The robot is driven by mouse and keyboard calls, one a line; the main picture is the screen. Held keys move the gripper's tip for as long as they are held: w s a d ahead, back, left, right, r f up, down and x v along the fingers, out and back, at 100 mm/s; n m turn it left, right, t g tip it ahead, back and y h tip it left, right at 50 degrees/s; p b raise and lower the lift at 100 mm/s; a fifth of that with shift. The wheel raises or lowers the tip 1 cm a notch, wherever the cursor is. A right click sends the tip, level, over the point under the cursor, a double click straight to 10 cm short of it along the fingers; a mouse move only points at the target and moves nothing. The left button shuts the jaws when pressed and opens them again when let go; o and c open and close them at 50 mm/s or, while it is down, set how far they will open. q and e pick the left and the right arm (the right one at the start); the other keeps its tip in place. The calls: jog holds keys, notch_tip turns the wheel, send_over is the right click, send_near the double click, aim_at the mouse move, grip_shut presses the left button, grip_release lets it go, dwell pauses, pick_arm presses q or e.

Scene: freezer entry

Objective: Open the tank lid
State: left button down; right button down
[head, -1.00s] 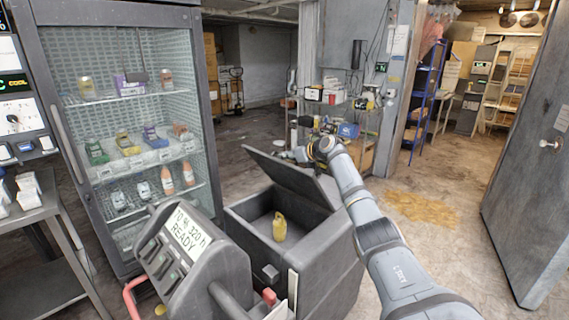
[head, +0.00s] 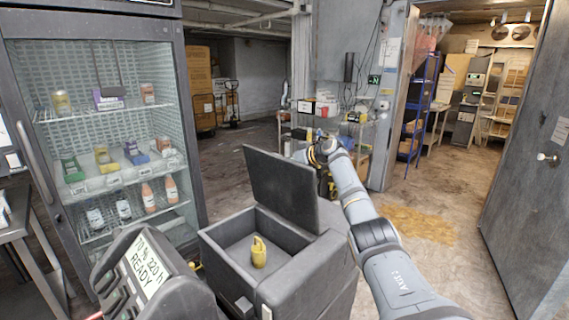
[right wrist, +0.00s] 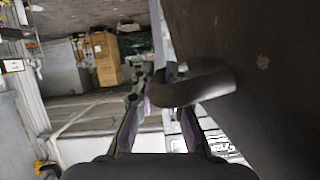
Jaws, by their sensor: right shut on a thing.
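The grey tank (head: 310,262) stands in the middle of the head view. Its lid (head: 280,188) is hinged up, close to upright, and the inside is exposed. A yellow container (head: 258,252) stands inside the tank. My right gripper (head: 326,180) is at the right side of the raised lid, partly hidden behind it. In the right wrist view, my right gripper (right wrist: 160,100) is shut on the dark curved lid handle (right wrist: 205,88). The lid's dark face (right wrist: 260,70) fills the right of that view. My left gripper is not in view.
A glass-door fridge (head: 105,130) with bottles and packets stands at the left. A console reading READY (head: 140,275) is in the front left. A wire shelf (head: 325,125) with boxes stands behind. A grey door (head: 530,180) is at the right, with open floor before it.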

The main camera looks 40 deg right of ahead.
jog(key=shift+f, duration=0.15)
jog(key=c, duration=1.4)
grip_release()
jog(key=shift+d, duration=0.15)
jog(key=shift+o, duration=0.2)
jog(key=shift+s, duration=0.1)
jog(key=v, duration=1.1)
jog(key=shift+s+r, duration=0.3)
jog(key=shift+r, duration=0.05)
